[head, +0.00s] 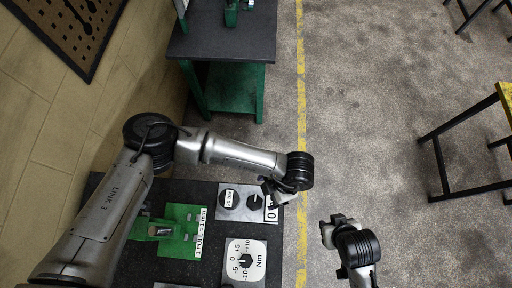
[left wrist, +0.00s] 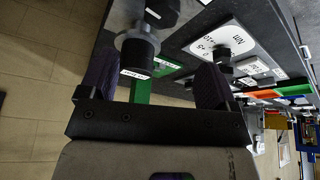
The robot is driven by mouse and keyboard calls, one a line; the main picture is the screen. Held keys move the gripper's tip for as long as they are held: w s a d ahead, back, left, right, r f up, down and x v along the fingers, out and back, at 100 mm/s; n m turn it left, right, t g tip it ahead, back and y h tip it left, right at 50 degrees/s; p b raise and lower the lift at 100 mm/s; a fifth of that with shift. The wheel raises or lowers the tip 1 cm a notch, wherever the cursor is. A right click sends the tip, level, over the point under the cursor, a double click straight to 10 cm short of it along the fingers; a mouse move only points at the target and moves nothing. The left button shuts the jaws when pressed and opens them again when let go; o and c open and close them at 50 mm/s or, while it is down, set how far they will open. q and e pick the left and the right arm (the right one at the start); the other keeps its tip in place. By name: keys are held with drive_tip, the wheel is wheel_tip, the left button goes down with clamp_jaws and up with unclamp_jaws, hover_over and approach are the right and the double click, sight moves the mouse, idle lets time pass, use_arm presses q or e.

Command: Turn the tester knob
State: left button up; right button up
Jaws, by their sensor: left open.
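My left gripper (head: 272,192) is over the plate's right edge, close to the black knob. In the left wrist view the gripper (left wrist: 153,85) is open, and a dark round knob (left wrist: 138,48) shows between and beyond its fingers. I cannot tell whether they touch it. My right gripper (head: 337,228) hangs over the floor, off the bench; its jaw opening is unclear.
A white Nm scale plate with a pointer knob (head: 246,262) lies nearer on the bench. A green plate (head: 178,232) with a pull label is to the left. A second green-legged bench (head: 228,42) stands behind. The floor to the right is free up to a black-framed table (head: 470,125).

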sight(255, 202)
use_arm(q)
drive_tip(key=p+x, duration=0.1)
drive_tip(key=x, duration=1)
drive_tip(key=shift+f+p, duration=0.3)
drive_tip(key=shift+f, duration=0.1)
drive_tip(key=c, duration=0.9)
